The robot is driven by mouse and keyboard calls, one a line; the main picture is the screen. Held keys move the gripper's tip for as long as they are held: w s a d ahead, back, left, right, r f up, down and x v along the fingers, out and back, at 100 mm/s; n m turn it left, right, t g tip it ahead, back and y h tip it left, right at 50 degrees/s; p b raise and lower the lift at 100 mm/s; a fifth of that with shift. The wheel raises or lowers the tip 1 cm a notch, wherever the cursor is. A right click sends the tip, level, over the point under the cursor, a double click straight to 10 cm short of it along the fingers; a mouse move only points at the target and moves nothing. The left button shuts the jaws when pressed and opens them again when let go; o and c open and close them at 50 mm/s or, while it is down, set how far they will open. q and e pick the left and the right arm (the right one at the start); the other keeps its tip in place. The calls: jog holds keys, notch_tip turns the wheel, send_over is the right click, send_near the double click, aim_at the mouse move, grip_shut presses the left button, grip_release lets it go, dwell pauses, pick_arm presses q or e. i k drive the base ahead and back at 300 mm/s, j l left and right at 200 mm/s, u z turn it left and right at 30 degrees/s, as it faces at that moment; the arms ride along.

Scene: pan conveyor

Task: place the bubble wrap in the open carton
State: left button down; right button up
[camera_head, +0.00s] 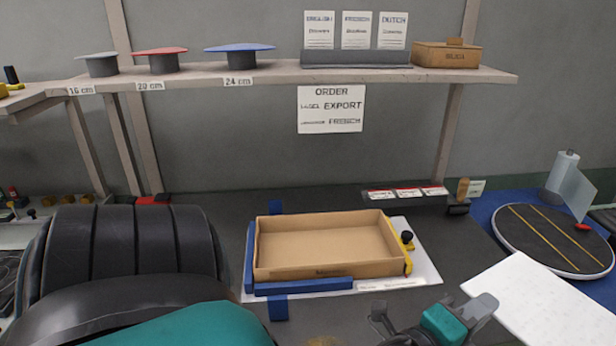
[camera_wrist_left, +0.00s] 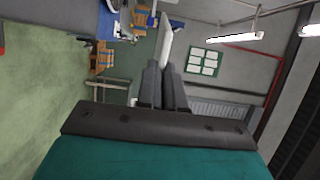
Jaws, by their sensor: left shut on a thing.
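The open carton (camera_head: 325,268) is a shallow brown box, empty inside, on a white sheet in the middle of the bench. My left gripper (camera_head: 484,304) is at the lower right of the head view, right of and nearer than the carton. It is shut on a flat, white, speckled sheet, which looks like the bubble wrap (camera_head: 545,305). The sheet extends right from the fingers, and its lower part is cut off. In the left wrist view the fingers (camera_wrist_left: 164,72) pinch the bubble wrap (camera_wrist_left: 167,42), seen nearly edge-on. My right gripper is not in view.
Blue stops (camera_head: 303,287) and a yellow clamp with a black knob (camera_head: 407,240) border the carton. A round black turntable (camera_head: 553,238) stands at the right. A shelf (camera_head: 285,74) with lids and a small brown box (camera_head: 446,55) runs behind. Bare bench lies right of the carton.

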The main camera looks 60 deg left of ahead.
aim_at(323, 254)
jog(key=k+j, duration=0.85)
jog(key=k, duration=0.05)
